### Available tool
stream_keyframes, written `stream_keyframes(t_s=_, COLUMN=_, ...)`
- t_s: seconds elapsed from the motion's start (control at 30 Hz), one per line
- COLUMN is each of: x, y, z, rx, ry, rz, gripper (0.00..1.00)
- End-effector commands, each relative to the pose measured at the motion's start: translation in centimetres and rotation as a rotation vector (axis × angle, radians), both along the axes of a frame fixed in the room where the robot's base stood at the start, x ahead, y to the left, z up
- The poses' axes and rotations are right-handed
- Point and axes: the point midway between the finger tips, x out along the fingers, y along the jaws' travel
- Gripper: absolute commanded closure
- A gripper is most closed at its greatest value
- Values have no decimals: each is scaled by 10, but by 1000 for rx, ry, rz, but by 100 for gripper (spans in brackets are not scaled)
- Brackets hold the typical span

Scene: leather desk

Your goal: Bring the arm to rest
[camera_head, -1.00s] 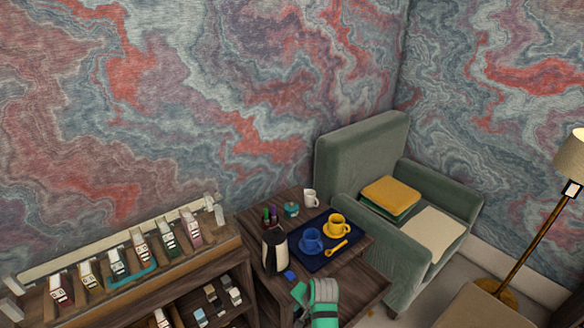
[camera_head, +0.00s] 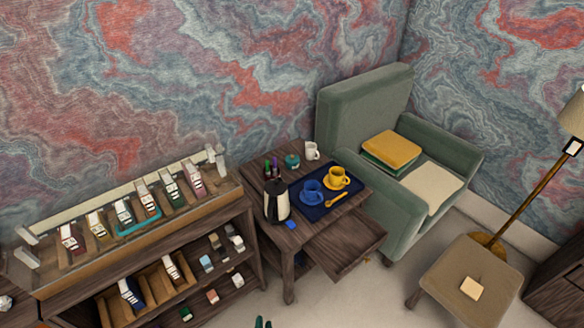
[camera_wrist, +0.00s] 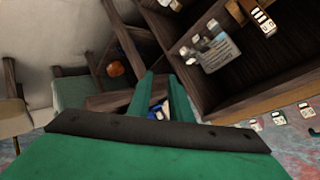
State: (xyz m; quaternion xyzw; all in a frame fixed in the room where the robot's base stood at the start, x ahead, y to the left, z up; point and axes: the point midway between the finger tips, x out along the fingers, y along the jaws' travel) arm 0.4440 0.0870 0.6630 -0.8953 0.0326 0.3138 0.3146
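My gripper (camera_wrist: 162,98) shows in the wrist view as two green fingers with a gap between them, and nothing is held in the gap. The gripper points across the room with the shelves and the small table beyond it, clear of any surface that I can see. In the head view only a green tip (camera_head: 263,322) of it shows at the bottom edge, over the floor. The rest of the arm is out of that view.
A small wooden table (camera_head: 262,232) with an open drawer (camera_head: 348,246) carries a kettle (camera_head: 276,203) and a dark blue tray (camera_head: 309,211) with cups. A shelf unit (camera_head: 150,246) stands left, a green armchair (camera_head: 345,110) and stool (camera_head: 485,265) right. Floor in front is open.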

Motion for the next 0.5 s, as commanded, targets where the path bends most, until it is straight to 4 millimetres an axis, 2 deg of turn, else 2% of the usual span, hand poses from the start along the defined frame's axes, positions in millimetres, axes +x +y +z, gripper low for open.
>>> stream_keyframes(t_s=0.03, x=-20, y=-3, z=4, rx=-27, ry=-18, rz=0, gripper=81)
stream_keyframes(t_s=0.27, x=-89, y=-27, z=43, rx=-181, ry=-131, rz=4, gripper=81)
stream_keyframes(t_s=0.5, x=-154, y=-58, z=104, rx=-375, ry=-250, rz=42, gripper=81)
